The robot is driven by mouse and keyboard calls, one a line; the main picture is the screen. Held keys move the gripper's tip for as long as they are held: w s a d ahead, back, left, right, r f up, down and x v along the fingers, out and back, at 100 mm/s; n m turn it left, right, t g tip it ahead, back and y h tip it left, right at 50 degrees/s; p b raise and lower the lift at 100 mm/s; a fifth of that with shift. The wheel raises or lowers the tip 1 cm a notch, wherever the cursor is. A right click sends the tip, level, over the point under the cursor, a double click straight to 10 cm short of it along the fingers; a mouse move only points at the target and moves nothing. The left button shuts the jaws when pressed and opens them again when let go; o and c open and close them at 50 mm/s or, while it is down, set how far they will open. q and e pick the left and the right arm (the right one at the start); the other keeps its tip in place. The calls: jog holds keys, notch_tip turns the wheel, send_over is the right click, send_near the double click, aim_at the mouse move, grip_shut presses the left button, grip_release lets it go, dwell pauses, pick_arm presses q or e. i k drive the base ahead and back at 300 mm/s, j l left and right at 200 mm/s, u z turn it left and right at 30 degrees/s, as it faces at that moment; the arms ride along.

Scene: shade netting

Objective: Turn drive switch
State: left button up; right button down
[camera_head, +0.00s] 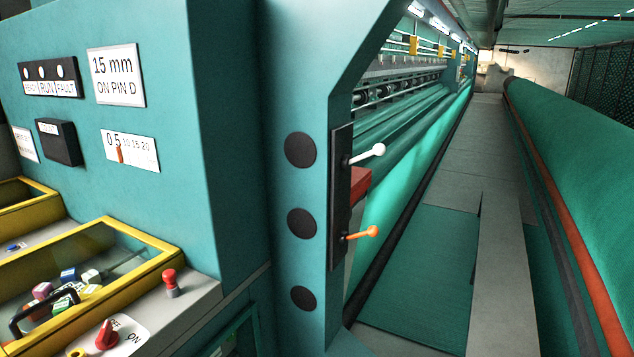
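A red rotary switch (106,337) sits on a white plate (128,339) at the bottom left, on the machine's grey ledge. The plate is marked OFF and ON. The knob's narrow end points up in the picture, close to the OFF mark; ON is to its right. The bottom frame edge cuts off part of the plate. Neither of my grippers is in view.
A yellow-framed clear-lidded box (160,256) with a black handle holds several colored blocks left of the switch. A red-topped peg (170,283) stands on the ledge.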

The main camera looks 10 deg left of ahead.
aim_at(107, 338)
jog(key=u, duration=1.5)
